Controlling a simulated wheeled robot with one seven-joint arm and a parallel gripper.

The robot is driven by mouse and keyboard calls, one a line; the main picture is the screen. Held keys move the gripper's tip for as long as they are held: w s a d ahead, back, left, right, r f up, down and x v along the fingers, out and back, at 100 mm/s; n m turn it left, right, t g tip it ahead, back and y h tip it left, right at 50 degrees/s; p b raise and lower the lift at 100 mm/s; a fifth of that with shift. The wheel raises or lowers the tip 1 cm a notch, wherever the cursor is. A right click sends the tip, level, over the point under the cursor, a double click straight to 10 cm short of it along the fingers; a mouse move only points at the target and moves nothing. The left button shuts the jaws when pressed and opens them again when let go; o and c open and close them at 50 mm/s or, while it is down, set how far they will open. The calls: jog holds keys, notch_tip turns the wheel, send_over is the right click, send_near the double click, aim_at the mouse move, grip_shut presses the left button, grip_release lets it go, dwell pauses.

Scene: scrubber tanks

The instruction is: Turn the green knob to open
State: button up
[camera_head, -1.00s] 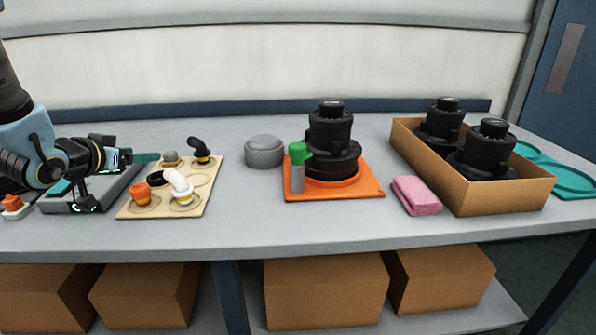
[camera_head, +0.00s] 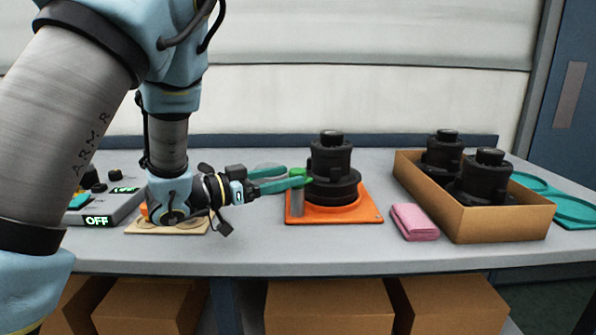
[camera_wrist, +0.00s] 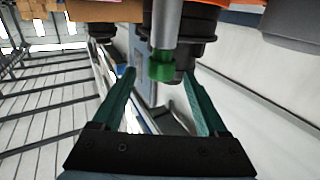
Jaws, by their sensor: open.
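The green knob (camera_head: 303,174) sits on top of a grey upright post (camera_head: 297,204) at the left of the orange tray (camera_head: 358,214). A black stacked tank (camera_head: 331,160) stands on the tray right beside it. My gripper (camera_head: 288,176) reaches in from the left, level with the knob, its green fingers open and empty. In the wrist view the knob (camera_wrist: 161,68) lies between the lines of the two fingertips (camera_wrist: 159,76), about at their ends; I cannot tell whether either finger touches it. My fingers partly overlap the knob in the head view.
A pink cloth (camera_head: 414,222) lies right of the tray. A cardboard box (camera_head: 503,213) with two black tanks stands further right. A control box reading OFF (camera_head: 105,211) and a beige board (camera_head: 172,228) are at the left, partly behind my arm. Table front is clear.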

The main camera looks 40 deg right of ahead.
aim_at(290, 175)
jog(key=shift+s+d, duration=0.15)
jog(key=shift+d, duration=0.8)
jog(key=shift+s+d, duration=0.15)
jog(key=shift+d, duration=0.75)
jog(key=shift+c, duration=0.4)
grip_shut()
